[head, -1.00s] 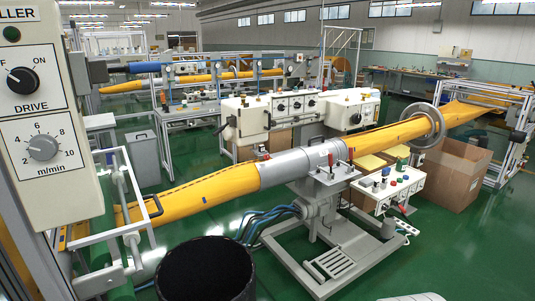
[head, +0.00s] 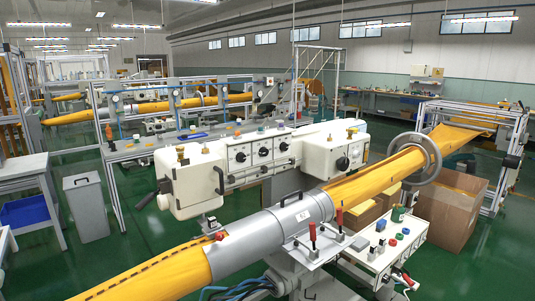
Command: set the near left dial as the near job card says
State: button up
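My gripper is not in view. A white machine (head: 262,178) stands in the middle, behind the grey sleeve (head: 268,236) around the yellow felt tube (head: 160,272). Its front panel carries a row of small dark dials, among them a left one (head: 240,157), a middle one (head: 263,152) and a right one (head: 283,147). A larger black knob (head: 343,163) sits on the machine's right housing. The dial settings are too small to read. I cannot pick out a job card. A small white plate (head: 303,216) with a short marking is on the sleeve.
A grey bin (head: 86,208) and a table with a blue tray (head: 25,211) stand at the left. A control box (head: 385,252) with coloured buttons is at the lower right, before cardboard boxes (head: 448,215). Green floor (head: 130,235) shows between the bin and tube.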

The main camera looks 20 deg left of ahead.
aim_at(240, 157)
jog(key=i+l+u, duration=0.55)
jog(key=i, duration=0.15)
jog(key=i+l+u, duration=0.2)
jog(key=u, duration=0.25)
jog(key=i+l+u, duration=0.5)
jog(key=u, duration=0.35)
jog(key=l, duration=0.1)
